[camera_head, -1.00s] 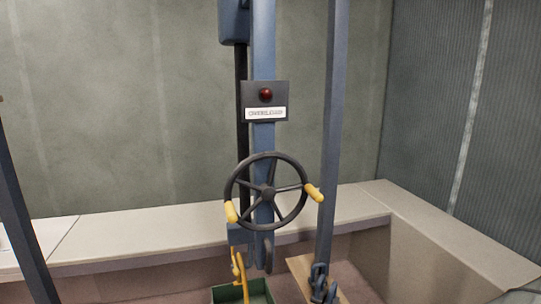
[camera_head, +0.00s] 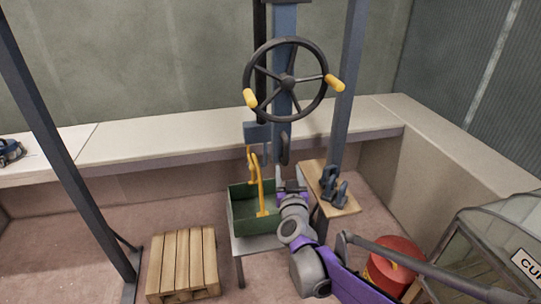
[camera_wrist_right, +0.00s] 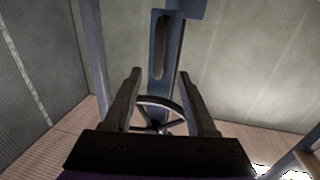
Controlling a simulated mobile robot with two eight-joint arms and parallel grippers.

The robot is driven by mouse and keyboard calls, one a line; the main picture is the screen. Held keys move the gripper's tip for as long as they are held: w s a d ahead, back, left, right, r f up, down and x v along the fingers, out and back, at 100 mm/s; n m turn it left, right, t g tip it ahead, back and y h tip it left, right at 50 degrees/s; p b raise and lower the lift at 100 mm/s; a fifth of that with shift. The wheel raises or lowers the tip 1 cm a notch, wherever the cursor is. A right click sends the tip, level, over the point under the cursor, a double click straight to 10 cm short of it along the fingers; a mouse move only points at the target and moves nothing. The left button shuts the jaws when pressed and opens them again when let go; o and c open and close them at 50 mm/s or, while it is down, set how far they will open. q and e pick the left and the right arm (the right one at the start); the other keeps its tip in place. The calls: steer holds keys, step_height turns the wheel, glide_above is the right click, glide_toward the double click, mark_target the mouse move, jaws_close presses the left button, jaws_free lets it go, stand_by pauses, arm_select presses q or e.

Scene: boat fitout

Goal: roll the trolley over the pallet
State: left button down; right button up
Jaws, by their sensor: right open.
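The wooden pallet (camera_head: 182,262) lies on the floor at the lower left of the head view. A black handwheel (camera_head: 287,80) with two yellow grips is on a blue upright (camera_head: 284,22). I see no part that I can surely call the trolley; the top of the frame is cut off. My right gripper (camera_head: 291,187) is beside the right end of a green crate, below the wheel. In the right wrist view, its two fingers (camera_wrist_right: 160,98) stand apart with nothing held, and the handwheel (camera_wrist_right: 155,122) shows beyond them. My left gripper is not in view.
The green crate (camera_head: 254,223) with a yellow hook (camera_head: 257,185) above it stands on a small table, right of the pallet. A wooden board (camera_head: 345,205) with dark shackles, a red drum (camera_head: 394,262) and blue posts (camera_head: 62,150) stand around. Pale benches (camera_head: 170,143) line the walls.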

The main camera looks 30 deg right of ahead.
mark_target(286, 153)
steer(key=p+x, duration=0.1)
steer(key=x, duration=0.9)
steer(key=shift+w+d, duration=0.25)
steer(key=shift+w, duration=0.05)
jaws_close()
stand_by(1.0)
